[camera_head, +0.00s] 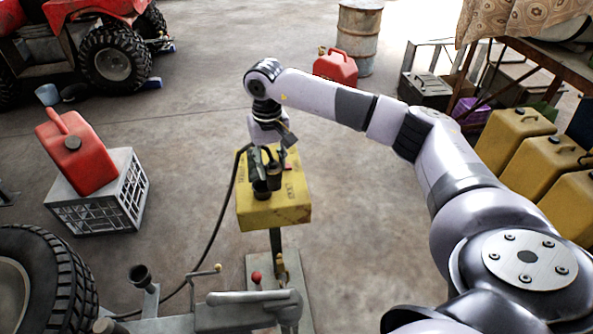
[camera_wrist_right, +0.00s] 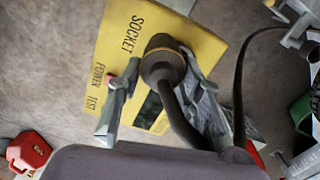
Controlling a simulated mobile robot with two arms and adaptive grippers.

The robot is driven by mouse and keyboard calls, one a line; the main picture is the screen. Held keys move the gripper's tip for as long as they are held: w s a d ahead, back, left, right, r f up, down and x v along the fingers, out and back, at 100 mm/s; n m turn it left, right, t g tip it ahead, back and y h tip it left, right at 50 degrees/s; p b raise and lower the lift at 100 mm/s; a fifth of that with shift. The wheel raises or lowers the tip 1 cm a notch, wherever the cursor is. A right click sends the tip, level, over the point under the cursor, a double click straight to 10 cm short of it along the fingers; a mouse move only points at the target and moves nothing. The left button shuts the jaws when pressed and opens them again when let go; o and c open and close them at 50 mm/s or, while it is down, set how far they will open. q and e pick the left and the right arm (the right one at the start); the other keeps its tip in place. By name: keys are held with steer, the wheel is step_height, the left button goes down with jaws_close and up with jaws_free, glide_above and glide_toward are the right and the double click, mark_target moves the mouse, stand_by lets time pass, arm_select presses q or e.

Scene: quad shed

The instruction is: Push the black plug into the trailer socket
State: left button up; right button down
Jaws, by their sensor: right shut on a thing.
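My right gripper (camera_head: 266,172) is shut on the black plug (camera_head: 262,188) over the yellow box. In the right wrist view the plug (camera_wrist_right: 162,62) sits between the two fingers, its dark cable running down. The plug's round end is at the box face beside the printed word SOCKET; I cannot tell whether it is seated there or held just above. A black cup-shaped socket (camera_head: 140,274) stands on a bracket at the lower left, apart from the gripper. I cannot tell for certain which is the trailer socket. My left gripper is not in view.
The yellow box (camera_head: 298,209) stands on a post above the grey trailer tongue (camera_head: 250,309). The black cable (camera_head: 217,240) loops down to the tongue. A red can (camera_head: 75,153) rests on a grey crate (camera_head: 133,190) at left. Yellow cans (camera_head: 515,137) stand at right.

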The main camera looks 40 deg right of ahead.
steer(key=shift+w+a, duration=0.15)
steer(key=shift+w, duration=0.1)
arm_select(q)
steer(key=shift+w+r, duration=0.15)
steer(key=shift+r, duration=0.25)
arm_select(e)
steer(key=shift+w+a, duration=0.2)
steer(key=shift+w, duration=0.25)
steer(key=shift+w+a, duration=0.1)
steer(key=shift+w, duration=0.05)
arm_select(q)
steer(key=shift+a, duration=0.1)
arm_select(e)
steer(key=shift+w+a, duration=0.15)
steer(key=shift+w, duration=0.1)
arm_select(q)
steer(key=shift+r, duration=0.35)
arm_select(e)
steer(key=shift+w+a, duration=0.15)
steer(key=shift+w, duration=0.15)
steer(key=shift+w+a, duration=0.1)
steer(key=shift+w, duration=0.1)
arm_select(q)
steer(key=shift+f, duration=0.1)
arm_select(e)
steer(key=shift+s+a, duration=0.1)
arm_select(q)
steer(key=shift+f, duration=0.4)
arm_select(e)
steer(key=shift+a, duration=0.1)
